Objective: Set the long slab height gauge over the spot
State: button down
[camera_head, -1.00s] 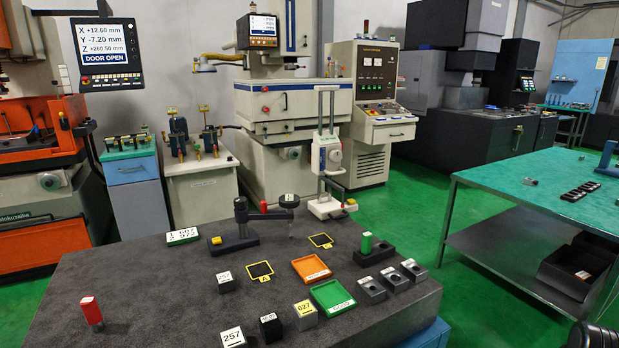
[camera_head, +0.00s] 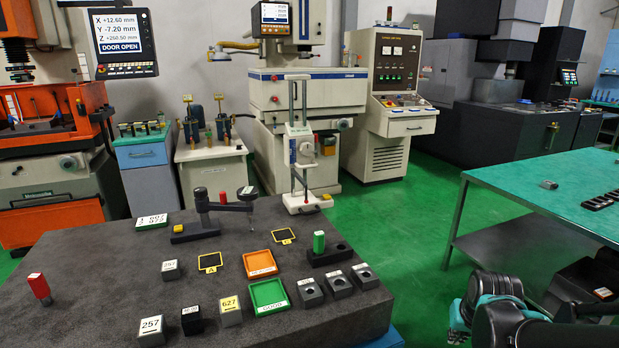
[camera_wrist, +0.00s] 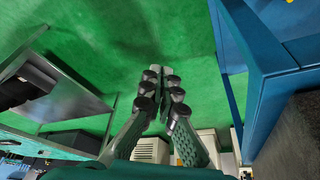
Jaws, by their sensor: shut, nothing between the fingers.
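The tall white height gauge (camera_head: 300,160) stands upright at the back right corner of the dark granite slab (camera_head: 90,270). Two black squares with yellow frames lie on the slab: one marked A (camera_head: 210,262) at its middle, another (camera_head: 284,236) further back. I cannot tell which is the spot. The height gauge is on neither square. My gripper (camera_head: 458,322) is at the lower right of the head view, off the slab's right side. In the wrist view my gripper (camera_wrist: 160,85) is shut and empty above the green floor.
A black dial stand (camera_head: 200,225), an orange tray (camera_head: 260,263), a green tray (camera_head: 269,297), several small blocks and a green pin (camera_head: 319,241) in a black holder crowd the slab. A red-topped post (camera_head: 39,288) stands at the left. A green-topped table (camera_head: 540,185) is at the right.

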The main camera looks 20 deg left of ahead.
jog(key=w+a+r+m+g+y, duration=0.1)
jog(key=w+a+r+y, duration=1.6)
jog(key=w+a+r, duration=0.8)
jog(key=a+r, duration=0.1)
jog(key=a, duration=0.3)
jog(key=shift+w+a+r+m+g+y, duration=0.25)
jog(key=shift+w+m+g+y, duration=0.05)
jog(key=shift+w+y, duration=0.1)
jog(key=shift+a, duration=0.1)
send_near(299, 175)
jog(key=w+a, duration=0.2)
jog(key=w, duration=0.2)
jog(key=shift+s+a, duration=0.65)
jog(key=shift+a, duration=0.3)
jog(key=shift+s+a, duration=0.65)
jog(key=shift+a, duration=0.3)
